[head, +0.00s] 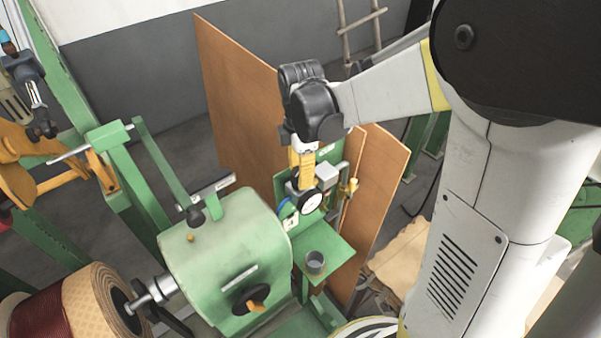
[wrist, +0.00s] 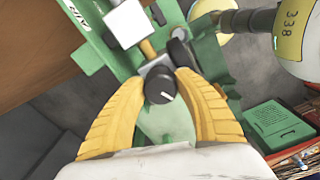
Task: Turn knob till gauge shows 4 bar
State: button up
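The knob (wrist: 160,86) is a small dark cylinder with a white line on its face, on a green panel (head: 288,184). My gripper (wrist: 160,78) has two yellow ribbed fingers, one on each side of the knob. The fingertips are about a knob's width apart; I cannot tell whether they touch it. In the head view my gripper (head: 304,182) points down at the panel and hides the knob. The gauge (head: 309,201) shows there as a dark-rimmed round dial with a pale face. Its needle and reading are too small to make out.
A white box (wrist: 127,22) and brass fittings (head: 347,189) are close to the knob. A green shelf (head: 325,258) below holds a grey cup (head: 315,262). A green machine housing (head: 228,255) stands left of the panel; brown boards (head: 240,85) stand behind.

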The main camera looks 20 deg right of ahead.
jog(key=shift+m, duration=0.3)
jog(key=m+b, duration=0.3)
jog(key=m, duration=0.2)
jog(key=shift+s+f+m, duration=0.1)
jog(key=shift+m, duration=0.2)
jog(key=m+b, duration=0.1)
jog(key=m, duration=0.2)
jog(key=shift+m, duration=0.3)
jog(key=m+b, duration=0.1)
jog(key=m, duration=0.2)
jog(key=shift+m, duration=0.3)
jog(key=m+b, duration=0.1)
jog(key=m, duration=0.5)
jog(key=shift+a, duration=0.15)
jog(key=m+b, duration=0.1)
jog(key=m, duration=0.3)
jog(key=shift+m, duration=1.6)
